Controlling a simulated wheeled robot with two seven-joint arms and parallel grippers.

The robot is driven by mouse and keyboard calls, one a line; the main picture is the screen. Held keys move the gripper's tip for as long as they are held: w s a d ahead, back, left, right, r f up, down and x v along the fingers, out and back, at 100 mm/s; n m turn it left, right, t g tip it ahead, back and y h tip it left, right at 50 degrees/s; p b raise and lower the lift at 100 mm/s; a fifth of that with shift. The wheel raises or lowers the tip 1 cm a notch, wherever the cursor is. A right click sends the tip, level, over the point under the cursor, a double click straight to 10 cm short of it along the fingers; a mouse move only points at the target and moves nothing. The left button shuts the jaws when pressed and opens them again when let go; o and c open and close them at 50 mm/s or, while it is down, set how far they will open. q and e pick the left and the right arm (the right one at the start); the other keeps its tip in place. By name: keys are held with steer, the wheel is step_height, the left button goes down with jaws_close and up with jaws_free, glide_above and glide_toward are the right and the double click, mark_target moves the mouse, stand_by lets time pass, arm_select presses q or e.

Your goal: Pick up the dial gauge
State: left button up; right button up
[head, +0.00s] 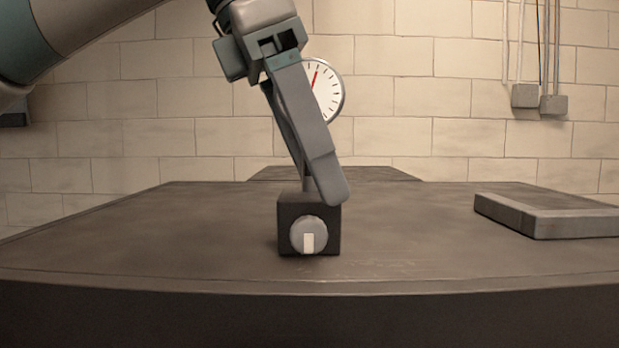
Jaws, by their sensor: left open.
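The dial gauge (329,90) has a round white face with black marks and a red needle. It stands upright above a dark box-shaped base (289,213) with a round grey knob (309,235) on its front. A thin post rises from the base behind my fingers. My left gripper (323,187) reaches down from the top, open, with its fingers slanting in front of the gauge. They hide the left part of the dial and most of the post. The fingertips overlap the top of the base in the picture; I cannot tell whether they touch. My right gripper is out of view.
The base stands on a dark bench (160,245), near its front edge. A flat grey slab (550,216) lies at the right. The bench left of the base is clear. A pale block wall with conduits and grey boxes (525,96) is behind.

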arm_select(q)
jaws_close()
steer(key=shift+r, duration=0.1)
stand_by(0.4)
steer(key=shift+r+b, duration=0.4)
steer(key=shift+r, duration=0.25)
step_height(320, 180, up, 2)
steer(key=shift+r+b, duration=0.15)
steer(key=shift+b, duration=0.3)
steer(key=s+d+r+b, duration=0.3)
steer(key=s+d+r, duration=0.2)
steer(key=s, duration=0.5)
steer(key=shift+s+r, duration=0.25)
steer(key=shift+r, duration=0.9)
